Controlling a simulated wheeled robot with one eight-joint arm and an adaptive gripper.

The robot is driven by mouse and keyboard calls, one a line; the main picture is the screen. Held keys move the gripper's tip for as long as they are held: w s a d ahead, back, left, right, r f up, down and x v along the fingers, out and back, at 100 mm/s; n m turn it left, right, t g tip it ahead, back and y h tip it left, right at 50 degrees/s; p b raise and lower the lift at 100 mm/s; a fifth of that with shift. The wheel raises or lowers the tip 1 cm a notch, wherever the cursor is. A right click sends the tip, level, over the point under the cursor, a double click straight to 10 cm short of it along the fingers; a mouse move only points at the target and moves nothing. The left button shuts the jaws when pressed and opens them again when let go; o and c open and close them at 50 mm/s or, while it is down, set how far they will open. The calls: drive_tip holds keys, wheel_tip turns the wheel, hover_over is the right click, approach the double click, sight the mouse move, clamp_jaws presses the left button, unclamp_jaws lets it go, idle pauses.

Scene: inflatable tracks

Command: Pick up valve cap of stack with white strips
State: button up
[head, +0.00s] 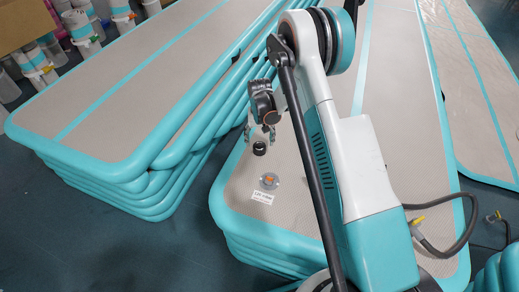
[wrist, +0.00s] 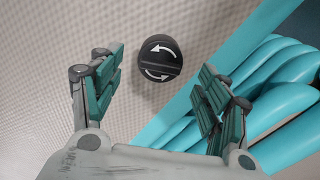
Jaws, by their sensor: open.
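The black round valve cap (head: 259,148) lies on the grey top of the middle stack (head: 300,190) of inflatable tracks, near its left edge. In the wrist view the cap (wrist: 158,58) shows two white curved arrows and a raised bar across its middle. My gripper (head: 260,132) is open and empty just above the cap. In the wrist view its two teal-padded fingers stand apart, to the left and right of the cap, and do not appear to touch it. I cannot make out white strips on the stack's top.
An orange-centred valve (head: 269,181) and a white label (head: 262,197) sit nearer the front of the same stack. Another stack (head: 110,130) stands close on the left. A grey hose (head: 440,245) lies at the right.

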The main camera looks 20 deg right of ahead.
sight(259, 144)
wheel_tip(259, 144, down, 4)
drive_tip(key=shift+b, duration=0.8)
drive_tip(key=shift+r, duration=0.1)
drive_tip(key=shift+c, duration=0.3)
drive_tip(key=c, duration=1)
drive_tip(key=shift+o, duration=0.2)
